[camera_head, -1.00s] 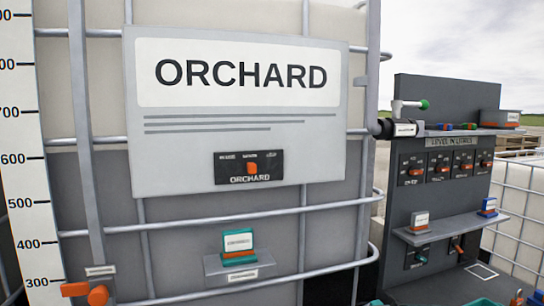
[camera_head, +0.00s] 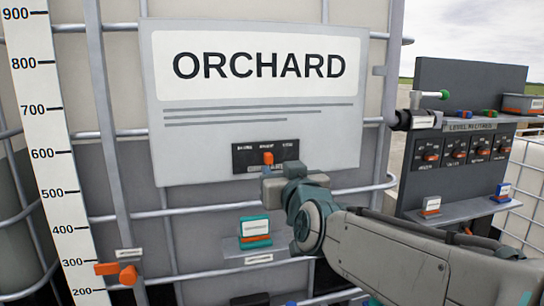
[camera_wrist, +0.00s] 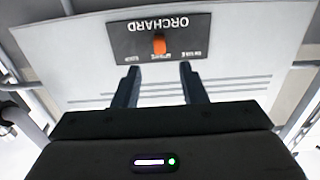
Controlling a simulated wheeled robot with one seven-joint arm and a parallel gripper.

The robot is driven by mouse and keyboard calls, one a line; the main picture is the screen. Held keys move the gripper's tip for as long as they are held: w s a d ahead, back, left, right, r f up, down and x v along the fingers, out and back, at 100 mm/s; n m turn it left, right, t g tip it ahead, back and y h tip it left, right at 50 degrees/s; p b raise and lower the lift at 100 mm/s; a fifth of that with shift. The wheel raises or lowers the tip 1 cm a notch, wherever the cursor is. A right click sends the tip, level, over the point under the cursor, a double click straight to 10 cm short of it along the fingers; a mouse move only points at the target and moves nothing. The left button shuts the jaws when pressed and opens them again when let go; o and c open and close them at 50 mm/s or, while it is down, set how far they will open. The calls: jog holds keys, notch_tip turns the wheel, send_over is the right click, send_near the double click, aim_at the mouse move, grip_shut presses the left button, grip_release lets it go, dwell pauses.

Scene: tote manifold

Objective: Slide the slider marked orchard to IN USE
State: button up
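The orchard slider is an orange knob (camera_head: 268,158) on a black panel (camera_head: 240,158) low on the grey ORCHARD sign (camera_head: 200,165). The knob sits under the middle of three small labels, which are too small to read surely. In the wrist view the picture is upside down, and the orange knob (camera_wrist: 159,45) shows just beyond my fingertips, between their lines. My gripper (camera_wrist: 158,69) is open and empty, its two fingers apart.
A small shelf (camera_head: 285,244) with a teal card holder (camera_head: 255,231) is below the sign. Metal cage bars (camera_head: 105,140) cross the tank. A dark board (camera_head: 465,85) with several orange knobs stands at the right. An orange clamp (camera_head: 128,275) is at lower left.

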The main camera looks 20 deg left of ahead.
aim_at(270, 159)
jog(key=p+x, duration=0.2)
jog(key=x, duration=0.6)
jog(key=shift+d, duration=0.1)
grip_shut()
